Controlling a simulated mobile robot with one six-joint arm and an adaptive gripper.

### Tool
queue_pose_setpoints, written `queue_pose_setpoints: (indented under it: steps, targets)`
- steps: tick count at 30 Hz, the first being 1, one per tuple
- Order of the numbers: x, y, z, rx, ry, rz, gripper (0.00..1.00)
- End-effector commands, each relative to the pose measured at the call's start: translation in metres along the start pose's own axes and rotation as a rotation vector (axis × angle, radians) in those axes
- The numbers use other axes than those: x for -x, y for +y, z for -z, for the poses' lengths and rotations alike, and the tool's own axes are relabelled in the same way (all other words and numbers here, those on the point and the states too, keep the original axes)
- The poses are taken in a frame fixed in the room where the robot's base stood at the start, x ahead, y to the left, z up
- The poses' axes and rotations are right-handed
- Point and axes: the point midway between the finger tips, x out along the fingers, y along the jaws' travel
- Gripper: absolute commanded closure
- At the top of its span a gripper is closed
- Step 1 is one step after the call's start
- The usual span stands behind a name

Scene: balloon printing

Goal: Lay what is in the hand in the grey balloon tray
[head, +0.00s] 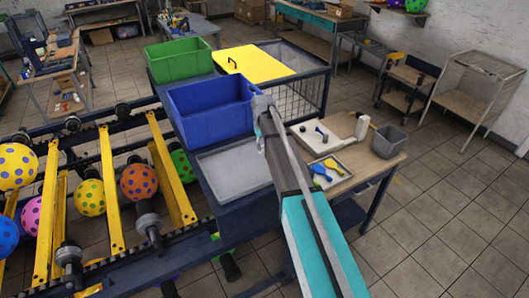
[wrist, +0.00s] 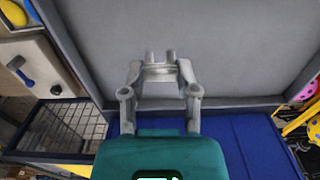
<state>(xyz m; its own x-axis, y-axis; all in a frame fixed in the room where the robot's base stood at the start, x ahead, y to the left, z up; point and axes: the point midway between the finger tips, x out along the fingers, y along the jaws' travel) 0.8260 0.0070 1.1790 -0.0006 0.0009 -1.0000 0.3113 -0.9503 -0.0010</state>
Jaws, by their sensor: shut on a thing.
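My gripper (head: 262,112) is shut, in front of the blue bin and above the large flat grey tray (head: 220,180). In the wrist view my gripper (wrist: 160,58) has its fingertips close together over a broad grey tray surface (wrist: 230,45). The thing in its grip is hardly visible and I cannot tell its shape; a small pale blue patch shows by the fingers in the head view. A smaller grey tray (head: 349,166) to the right holds a flat blue balloon (head: 320,171) and a flat yellow balloon (head: 334,163).
The blue bin (head: 210,112) stands behind the large tray, with a green bin (head: 180,60) and yellow lid (head: 254,63) beyond. A white board (head: 310,140) with small parts and a grey bin (head: 388,142) are on the right table. Balloon rollers are at left.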

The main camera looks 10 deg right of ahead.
Motion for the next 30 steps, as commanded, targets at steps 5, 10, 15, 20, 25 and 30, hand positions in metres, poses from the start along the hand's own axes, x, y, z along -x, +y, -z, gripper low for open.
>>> queue_pose_setpoints:
  steps: [5,10,15,20,25,30]
  targets:
    - [-0.006,0.004,0.002,-0.001,0.0,0.0,0.98]
    - [-0.019,0.009,0.003,-0.001,0.0,0.0,0.98]
    - [-0.034,0.009,0.003,-0.001,0.0,0.0,0.98]
    - [-0.04,0.009,0.003,-0.001,0.0,0.0,0.98]
    - [-0.04,0.009,0.003,-0.003,0.0,0.0,0.98]
    - [-0.04,0.009,0.003,-0.003,0.0,0.0,0.98]
